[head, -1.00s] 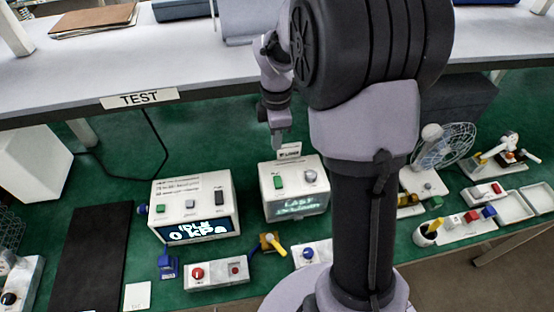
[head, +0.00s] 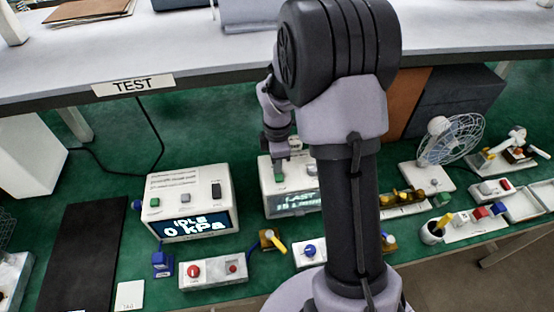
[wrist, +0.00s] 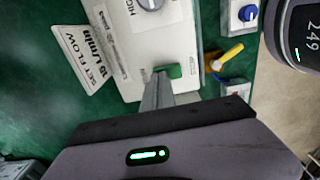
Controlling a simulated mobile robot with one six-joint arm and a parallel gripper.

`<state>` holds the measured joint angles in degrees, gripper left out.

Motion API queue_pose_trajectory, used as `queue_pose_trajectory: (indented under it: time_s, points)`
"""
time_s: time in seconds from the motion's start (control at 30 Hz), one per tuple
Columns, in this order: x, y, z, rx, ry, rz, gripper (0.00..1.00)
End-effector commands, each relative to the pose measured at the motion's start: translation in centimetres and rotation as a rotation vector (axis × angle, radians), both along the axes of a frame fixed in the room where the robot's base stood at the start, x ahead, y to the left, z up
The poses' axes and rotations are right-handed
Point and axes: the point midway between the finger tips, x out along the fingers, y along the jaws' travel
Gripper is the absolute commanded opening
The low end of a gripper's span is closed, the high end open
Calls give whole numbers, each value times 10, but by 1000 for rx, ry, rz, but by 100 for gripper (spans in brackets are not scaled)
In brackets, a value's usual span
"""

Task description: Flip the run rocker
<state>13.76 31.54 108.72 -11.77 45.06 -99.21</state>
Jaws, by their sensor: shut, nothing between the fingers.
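A green rocker (wrist: 174,71) sits on the top face of a white pump box (wrist: 130,40) with a grey knob (wrist: 150,2). In the head view, the same box (head: 268,197) stands on the green bench, partly hidden by my arm, with the green rocker (head: 278,178) near its left side. My gripper (wrist: 160,78) is shut and empty, its fingertips right beside the rocker in the wrist view. In the head view my gripper (head: 282,158) is just above the box's rear edge. I cannot tell whether the fingertips touch the rocker.
A second white box (head: 190,202) with a display reading "IDLE 0 kPa" stands to the left. In front are a red-knob unit (head: 213,271), a yellow-handled valve (head: 272,241) and a blue-knob unit (head: 309,252). A shelf marked TEST (head: 132,86) runs behind. A wire fan (head: 450,140) stands right.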

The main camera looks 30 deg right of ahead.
Motion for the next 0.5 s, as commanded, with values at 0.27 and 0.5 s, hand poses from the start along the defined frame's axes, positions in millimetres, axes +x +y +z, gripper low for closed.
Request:
queue_pose_trajectory:
  time_s: [0.27,0.5]
  points:
    - [0,0,0,0,0,0,0]
    - [1,0,-4,0,1,0,0]
